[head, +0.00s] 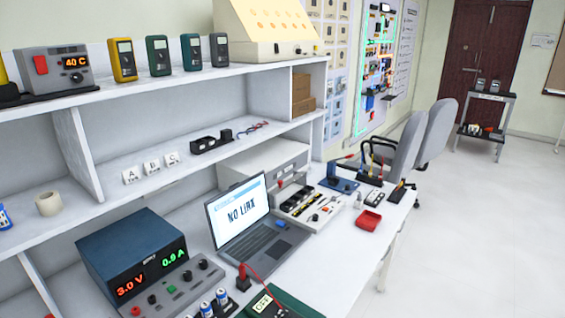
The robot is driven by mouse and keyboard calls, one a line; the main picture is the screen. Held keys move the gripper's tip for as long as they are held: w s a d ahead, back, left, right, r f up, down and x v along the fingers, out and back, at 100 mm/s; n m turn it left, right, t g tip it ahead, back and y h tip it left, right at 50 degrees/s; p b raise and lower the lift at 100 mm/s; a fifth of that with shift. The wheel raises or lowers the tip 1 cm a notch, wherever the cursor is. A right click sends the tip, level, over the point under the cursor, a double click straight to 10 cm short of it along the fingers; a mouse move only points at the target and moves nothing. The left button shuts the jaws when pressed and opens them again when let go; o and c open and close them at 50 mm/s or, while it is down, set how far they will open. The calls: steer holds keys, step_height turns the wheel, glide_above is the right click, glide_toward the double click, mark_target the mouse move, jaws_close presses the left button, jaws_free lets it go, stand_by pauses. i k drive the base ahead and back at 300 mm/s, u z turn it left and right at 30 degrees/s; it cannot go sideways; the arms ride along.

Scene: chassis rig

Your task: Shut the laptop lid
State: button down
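A laptop (262,240) stands open on the white workbench, between a blue power supply and a tray of parts. Its lid (238,211) is raised and leans back a little, with a lit screen that reads "NO LINK" or similar. Its keyboard base lies flat on the bench and points toward the lower right. My gripper is not in view.
The power supply (135,250) stands left of the laptop. A parts tray (312,207) and a red dish (370,220) are to the right. Shelves (200,165) rise behind.

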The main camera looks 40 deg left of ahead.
mark_target(231, 213)
steer(key=u, duration=0.3)
steer(key=i, duration=1.5)
steer(key=u, duration=1.65)
steer(key=i, duration=1)
steer(key=u, duration=0.9)
